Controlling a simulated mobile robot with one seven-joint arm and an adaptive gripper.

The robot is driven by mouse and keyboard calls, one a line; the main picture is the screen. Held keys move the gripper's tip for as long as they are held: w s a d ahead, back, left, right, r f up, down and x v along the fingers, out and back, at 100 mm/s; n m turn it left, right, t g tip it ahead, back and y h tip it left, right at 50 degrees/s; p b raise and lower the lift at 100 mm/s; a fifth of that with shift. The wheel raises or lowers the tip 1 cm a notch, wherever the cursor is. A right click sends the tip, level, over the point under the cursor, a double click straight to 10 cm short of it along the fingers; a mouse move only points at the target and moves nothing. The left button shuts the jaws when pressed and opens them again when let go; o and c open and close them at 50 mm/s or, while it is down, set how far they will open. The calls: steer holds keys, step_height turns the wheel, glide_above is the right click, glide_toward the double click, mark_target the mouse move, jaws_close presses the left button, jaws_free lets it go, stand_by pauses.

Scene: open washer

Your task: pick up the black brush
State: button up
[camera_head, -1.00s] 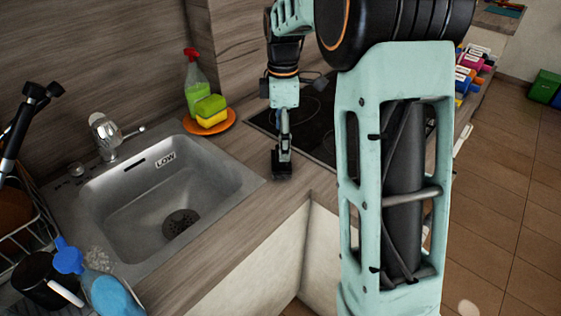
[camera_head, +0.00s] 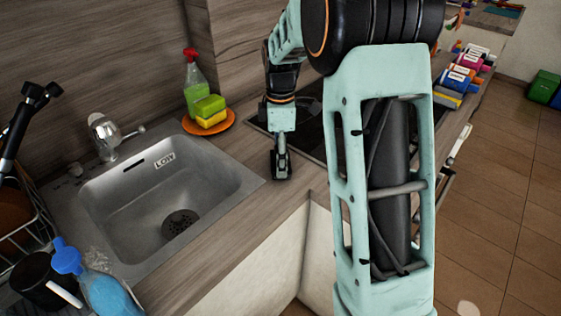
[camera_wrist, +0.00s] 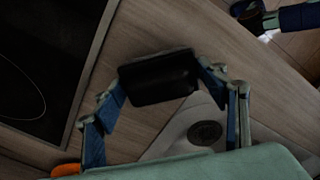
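The black brush (camera_wrist: 158,80) shows in the wrist view as a dark block between my two fingertips. My gripper (camera_wrist: 160,82) has a finger against each end of it and appears shut on it. In the head view, my gripper (camera_head: 281,166) points down over the wooden counter (camera_head: 262,205), between the sink and the cooktop. The brush is only a small dark shape at the fingertips there. I cannot tell whether it touches the counter.
The steel sink (camera_head: 150,180) lies to the left. A sponge (camera_head: 209,108) on an orange plate (camera_head: 222,123) and a spray bottle (camera_head: 195,85) stand behind it. The black cooktop (camera_head: 312,135) is beside my gripper. A dish rack (camera_head: 30,235) and blue-capped bottle (camera_head: 105,292) are at the left.

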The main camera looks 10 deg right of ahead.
steer(key=c, duration=0.7)
steer(key=shift+r, duration=0.15)
steer(key=shift+w+r, duration=0.1)
steer(key=shift+r, duration=0.15)
step_height(320, 180, up, 2)
steer(key=shift+r, duration=0.15)
steer(key=s+r, duration=1)
steer(key=s, duration=0.4)
steer(key=shift+s, duration=0.1)
